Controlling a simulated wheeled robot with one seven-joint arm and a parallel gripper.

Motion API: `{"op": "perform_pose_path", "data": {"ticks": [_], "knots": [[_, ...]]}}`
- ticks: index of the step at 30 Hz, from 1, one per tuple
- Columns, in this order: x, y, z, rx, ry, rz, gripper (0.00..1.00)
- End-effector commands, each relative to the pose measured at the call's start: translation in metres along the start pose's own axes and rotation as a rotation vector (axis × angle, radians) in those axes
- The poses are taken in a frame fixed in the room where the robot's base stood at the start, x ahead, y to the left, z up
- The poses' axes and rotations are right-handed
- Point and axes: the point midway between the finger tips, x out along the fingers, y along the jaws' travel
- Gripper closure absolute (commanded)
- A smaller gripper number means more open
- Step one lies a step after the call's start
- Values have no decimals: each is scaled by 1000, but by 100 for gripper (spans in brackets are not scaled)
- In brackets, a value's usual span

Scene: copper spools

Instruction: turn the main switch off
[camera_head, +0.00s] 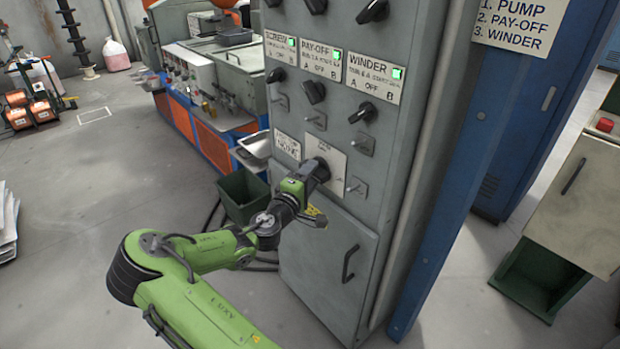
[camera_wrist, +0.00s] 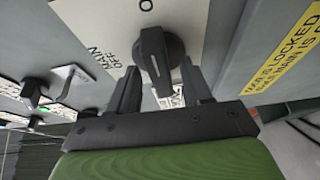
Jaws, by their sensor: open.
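The main switch (camera_wrist: 155,52) is a black rotary knob with a raised bar grip, on a white plate (camera_wrist: 110,30) marked MAIN and OFF. In the wrist view the bar runs roughly up and down the picture, and an O mark sits above it. My gripper (camera_wrist: 159,68) is open, with one finger on each side of the knob's bar. I cannot tell whether either finger touches it. In the head view my gripper (camera_head: 321,170) is up against the plate (camera_head: 337,158) on the grey cabinet and hides most of the knob.
A yellow label (camera_wrist: 285,45) reads partly as locked. A blue post (camera_head: 440,220) stands right of the cabinet, and a dark green bin (camera_head: 240,195) stands left.

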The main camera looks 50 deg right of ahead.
Motion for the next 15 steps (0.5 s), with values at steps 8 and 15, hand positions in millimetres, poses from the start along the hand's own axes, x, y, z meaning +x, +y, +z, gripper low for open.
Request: {"op": "perform_pose_path", "data": {"ticks": [8,15], "knots": [[4,0,0,0,0,-1,51],[3,0,0,0,0,-1,86]]}}
